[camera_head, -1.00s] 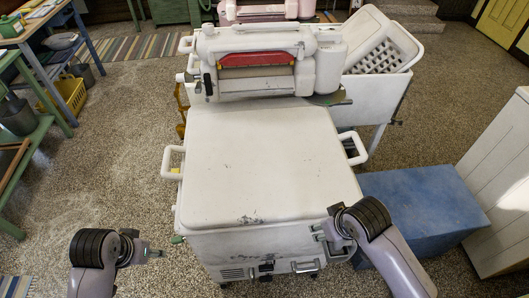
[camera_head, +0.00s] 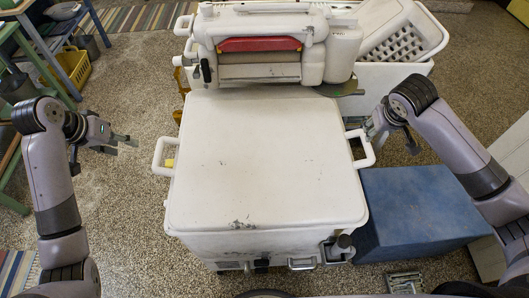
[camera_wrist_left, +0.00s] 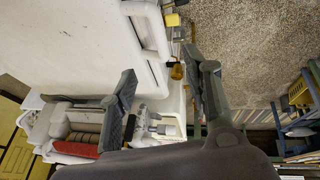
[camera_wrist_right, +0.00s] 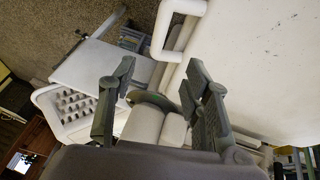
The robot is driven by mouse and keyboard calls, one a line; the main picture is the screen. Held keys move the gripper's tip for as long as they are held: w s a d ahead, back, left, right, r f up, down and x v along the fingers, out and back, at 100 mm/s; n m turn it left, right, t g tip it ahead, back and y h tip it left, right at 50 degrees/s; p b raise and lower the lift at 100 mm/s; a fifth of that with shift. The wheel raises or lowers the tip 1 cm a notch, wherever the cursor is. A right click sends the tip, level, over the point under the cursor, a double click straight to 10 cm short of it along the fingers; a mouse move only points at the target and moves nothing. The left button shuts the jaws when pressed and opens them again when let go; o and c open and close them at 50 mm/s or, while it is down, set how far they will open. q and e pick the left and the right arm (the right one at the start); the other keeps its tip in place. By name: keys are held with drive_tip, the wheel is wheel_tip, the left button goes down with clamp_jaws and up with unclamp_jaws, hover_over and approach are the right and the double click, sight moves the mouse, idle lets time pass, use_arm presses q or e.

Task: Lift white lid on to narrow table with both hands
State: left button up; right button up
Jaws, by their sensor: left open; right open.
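The white lid (camera_head: 265,165) lies flat on top of the washer, with a white loop handle on each side. Its left handle (camera_head: 162,156) also shows in the left wrist view (camera_wrist_left: 163,43). My left gripper (camera_head: 133,141) is open and empty, left of that handle and apart from it. The right handle (camera_head: 369,150) also shows in the right wrist view (camera_wrist_right: 160,40). My right gripper (camera_head: 370,127) is open at the far end of that handle; whether it touches cannot be told. I cannot tell which table is the narrow one.
The wringer (camera_head: 262,50) stands behind the lid. A blue box (camera_head: 415,210) is on the floor at right, near a white cabinet (camera_head: 515,150). Blue and green tables and a yellow basket (camera_head: 75,65) are at left. Floor left of the washer is open.

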sight(156, 153)
use_arm(q)
drive_tip(key=x, duration=1.8)
drive_tip(key=shift+w+r, duration=0.15)
drive_tip(key=shift+w, duration=0.05)
use_arm(e)
drive_tip(key=x, duration=1.8)
drive_tip(key=shift+w+r, duration=0.15)
drive_tip(key=shift+w, duration=0.1)
use_arm(q)
clamp_jaws()
use_arm(e)
clamp_jaws()
use_arm(q)
drive_tip(key=shift+w+r, duration=0.2)
drive_tip(key=shift+r, duration=0.05)
use_arm(e)
drive_tip(key=shift+w+d+r, duration=0.1)
drive_tip(key=shift+w+r, duration=0.05)
drive_tip(key=shift+r, duration=0.1)
